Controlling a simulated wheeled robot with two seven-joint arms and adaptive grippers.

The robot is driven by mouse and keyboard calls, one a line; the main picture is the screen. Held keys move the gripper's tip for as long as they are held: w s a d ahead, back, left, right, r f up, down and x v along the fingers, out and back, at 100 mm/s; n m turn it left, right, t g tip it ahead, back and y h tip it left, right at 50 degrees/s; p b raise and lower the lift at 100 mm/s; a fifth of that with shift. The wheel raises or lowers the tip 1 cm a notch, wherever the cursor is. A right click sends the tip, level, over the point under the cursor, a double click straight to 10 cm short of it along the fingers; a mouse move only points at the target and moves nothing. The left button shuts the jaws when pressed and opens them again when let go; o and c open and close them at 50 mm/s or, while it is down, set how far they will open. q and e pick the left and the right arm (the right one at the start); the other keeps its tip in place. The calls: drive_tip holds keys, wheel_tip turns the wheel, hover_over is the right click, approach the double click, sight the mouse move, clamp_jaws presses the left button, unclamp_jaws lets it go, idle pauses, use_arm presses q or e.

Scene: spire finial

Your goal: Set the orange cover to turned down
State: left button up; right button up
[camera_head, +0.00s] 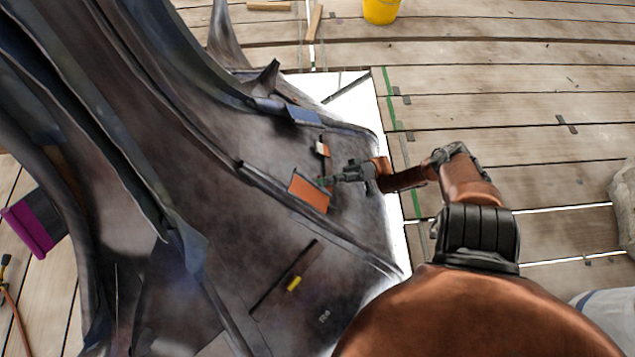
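The orange cover (309,194) is a small flat rectangular flap on the dark metal spire base (240,215), near the middle of the head view. It lies at a tilt along a raised dark rib. A small white and orange piece (322,149) sits just above the gripper. My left gripper is not in view.
Curved dark fins rise at the left. A blue-grey flap (303,115) lies above the cover and a small yellow piece (294,284) below it. A yellow bucket (381,10) stands at the top. Open wooden planks (540,130) lie to the right.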

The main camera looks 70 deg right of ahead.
drive_tip(key=shift+v, duration=1.45)
